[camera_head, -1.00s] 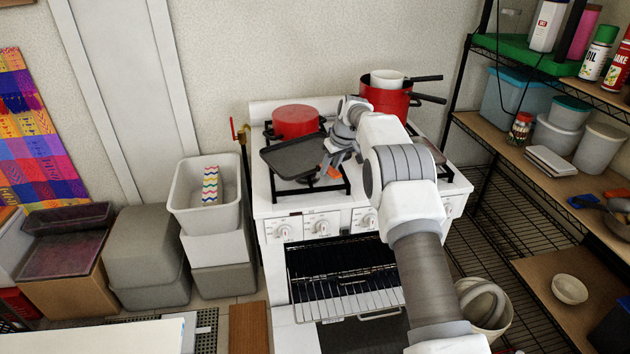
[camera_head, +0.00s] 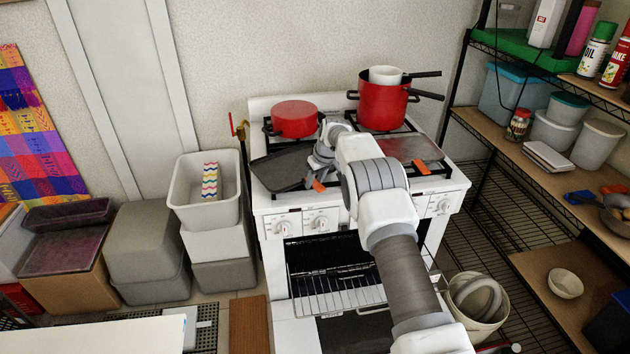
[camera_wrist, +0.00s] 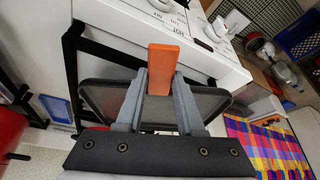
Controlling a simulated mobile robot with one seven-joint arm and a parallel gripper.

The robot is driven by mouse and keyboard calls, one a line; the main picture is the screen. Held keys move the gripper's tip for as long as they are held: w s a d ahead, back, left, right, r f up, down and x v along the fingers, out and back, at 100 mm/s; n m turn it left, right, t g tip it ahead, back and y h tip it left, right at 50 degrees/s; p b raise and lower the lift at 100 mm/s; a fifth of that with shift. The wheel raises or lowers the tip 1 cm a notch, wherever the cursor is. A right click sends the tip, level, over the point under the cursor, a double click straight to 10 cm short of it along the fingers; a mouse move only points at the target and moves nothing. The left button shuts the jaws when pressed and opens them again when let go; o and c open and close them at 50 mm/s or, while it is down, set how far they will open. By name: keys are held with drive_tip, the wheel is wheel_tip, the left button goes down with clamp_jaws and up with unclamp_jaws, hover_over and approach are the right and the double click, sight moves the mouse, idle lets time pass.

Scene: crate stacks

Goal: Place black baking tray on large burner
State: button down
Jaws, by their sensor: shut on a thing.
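The black baking tray (camera_head: 281,169) is over the front left of the white stove (camera_head: 290,204), close above the burner grate. Its right end is hidden behind my arm. My gripper (camera_head: 319,184) is at the tray's right side, shut on it. In the wrist view the fingers of my gripper (camera_wrist: 160,100) hold an orange piece, and the dark tray (camera_wrist: 212,105) spreads beneath and to both sides. A black burner grate (camera_wrist: 90,50) shows beside the tray. I cannot tell whether the tray touches the grate.
A red lidded pot (camera_head: 295,119) stands on the back left burner. A taller red pot (camera_head: 382,106) stands at the back right, its handles pointing right. A flat grey tray (camera_head: 412,147) lies at the front right. The oven door is open, showing a rack (camera_head: 342,292).

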drive_tip(key=c, duration=0.5)
unclamp_jaws()
drive_tip(key=s+d+r+m, duration=0.15)
drive_tip(key=s+r, duration=0.25)
drive_tip(key=r, duration=0.4)
drive_tip(key=s+d+r+b, duration=0.1)
drive_tip(key=s+d+r, duration=0.2)
drive_tip(key=s+r, duration=0.35)
drive_tip(key=s+d+r, duration=0.2)
drive_tip(key=r, duration=0.7)
drive_tip(key=s+d+r+m+t+h, duration=0.1)
drive_tip(key=s+d+r, duration=0.15)
drive_tip(key=s, duration=0.35)
drive_tip(key=s+d+r+m, duration=0.1)
drive_tip(key=s+d+r, duration=0.1)
drive_tip(key=s+r, duration=0.35)
drive_tip(key=shift+s+d+f+m+t+h, duration=0.2)
drive_tip(key=shift+s+d+f+m, duration=0.55)
drive_tip(key=shift+s, duration=3.9)
drive_tip(key=shift+s+d+f+m+t+h, duration=0.1)
drive_tip(key=shift+s+d+f+m+h, duration=0.6)
drive_tip(key=shift+s, duration=4)
drive_tip(key=shift+s+d+f+m+t+y, duration=0.15)
drive_tip(key=shift+s+d+f, duration=1.1)
drive_tip(key=shift+s, duration=3.4)
drive_tip(key=shift+a+f, duration=0.3)
drive_tip(key=shift+a, duration=0.1)
